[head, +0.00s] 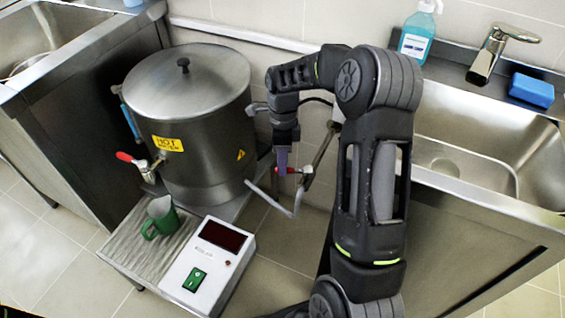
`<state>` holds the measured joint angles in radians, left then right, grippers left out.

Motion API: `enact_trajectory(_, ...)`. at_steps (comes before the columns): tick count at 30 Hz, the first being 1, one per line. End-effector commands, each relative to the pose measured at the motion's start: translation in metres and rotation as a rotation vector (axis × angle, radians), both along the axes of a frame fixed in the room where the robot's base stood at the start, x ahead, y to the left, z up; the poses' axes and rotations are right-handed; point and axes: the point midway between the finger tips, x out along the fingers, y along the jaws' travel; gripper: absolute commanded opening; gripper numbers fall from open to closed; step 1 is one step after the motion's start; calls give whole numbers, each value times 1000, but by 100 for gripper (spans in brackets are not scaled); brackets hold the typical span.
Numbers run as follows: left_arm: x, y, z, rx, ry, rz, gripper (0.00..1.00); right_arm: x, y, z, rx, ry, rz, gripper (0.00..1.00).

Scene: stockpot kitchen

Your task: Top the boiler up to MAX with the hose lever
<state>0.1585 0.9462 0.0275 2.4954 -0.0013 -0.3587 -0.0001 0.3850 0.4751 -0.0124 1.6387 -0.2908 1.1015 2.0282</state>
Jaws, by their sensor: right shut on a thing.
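The boiler (205,128) is a large steel pot with a closed lid (170,72), a yellow hot-water label and a warning triangle. A blue upright tube (130,118) runs up its left side; I cannot read a level or a MAX mark there. The hose lever (291,171) shows as a small red piece by the wall pipe, right of the boiler. My right gripper (282,163) points down at it and is shut on it; its fingers partly hide the lever. My left gripper is out of view.
A red-handled tap (126,157) sits on the boiler's front left. A green jug (161,216) stands on the ribbed drain tray (150,248), beside a white control box (206,268) with a dark display and green switch.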

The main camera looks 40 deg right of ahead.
Motion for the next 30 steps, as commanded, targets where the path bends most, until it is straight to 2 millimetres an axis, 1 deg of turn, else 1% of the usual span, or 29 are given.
enact_trajectory(21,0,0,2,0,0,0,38,0,0,1,0,0,-8,0)
enact_trajectory(25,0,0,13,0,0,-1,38,4,-4,4,-1,2,-83,0)
enact_trajectory(30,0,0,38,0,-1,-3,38,13,-16,7,-2,3,-292,0)
